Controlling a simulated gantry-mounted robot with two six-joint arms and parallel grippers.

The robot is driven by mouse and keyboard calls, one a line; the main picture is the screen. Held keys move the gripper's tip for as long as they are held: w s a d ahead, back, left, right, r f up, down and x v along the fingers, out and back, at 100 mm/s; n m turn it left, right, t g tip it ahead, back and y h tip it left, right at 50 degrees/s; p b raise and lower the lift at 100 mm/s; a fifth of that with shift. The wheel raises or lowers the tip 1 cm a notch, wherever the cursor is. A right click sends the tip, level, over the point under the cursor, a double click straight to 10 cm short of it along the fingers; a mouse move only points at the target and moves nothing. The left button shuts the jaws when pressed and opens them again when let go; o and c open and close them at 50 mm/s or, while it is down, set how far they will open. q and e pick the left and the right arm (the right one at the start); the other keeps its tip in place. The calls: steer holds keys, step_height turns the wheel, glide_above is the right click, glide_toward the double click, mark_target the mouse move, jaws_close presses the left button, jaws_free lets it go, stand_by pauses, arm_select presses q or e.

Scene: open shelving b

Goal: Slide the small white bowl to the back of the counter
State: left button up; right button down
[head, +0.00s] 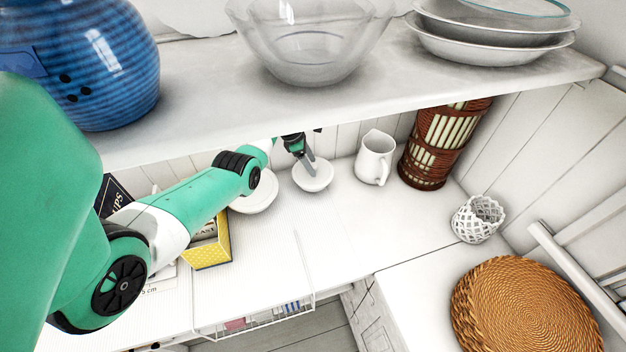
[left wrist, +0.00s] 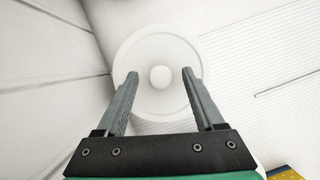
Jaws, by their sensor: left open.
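The small white bowl (head: 314,180) sits on the white counter (head: 330,245), under the shelf and near the back wall. My left gripper (head: 309,166) reaches in from the left, its fingers pointing down at the bowl. In the left wrist view a round white dish, which looks like this bowl (left wrist: 158,42), lies ahead with a small circle at its centre. The open fingers (left wrist: 160,75) overlap its sides there, with nothing held between them. I cannot tell whether the fingertips touch the bowl. My right gripper is not in view.
Another white bowl (head: 256,198) stands to the left, partly behind my arm. A white pitcher (head: 375,158) and a wicker vase (head: 440,147) stand to the right. A yellow box (head: 208,247) is front left. The shelf (head: 390,88) overhangs the counter; the counter's front middle is clear.

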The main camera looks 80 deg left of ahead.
arm_select(q)
steer(key=shift+r, duration=0.1)
steer(key=p+v, duration=0.4)
steer(key=v, duration=0.7)
steer(key=shift+r, duration=0.15)
steer(key=shift+s, duration=0.15)
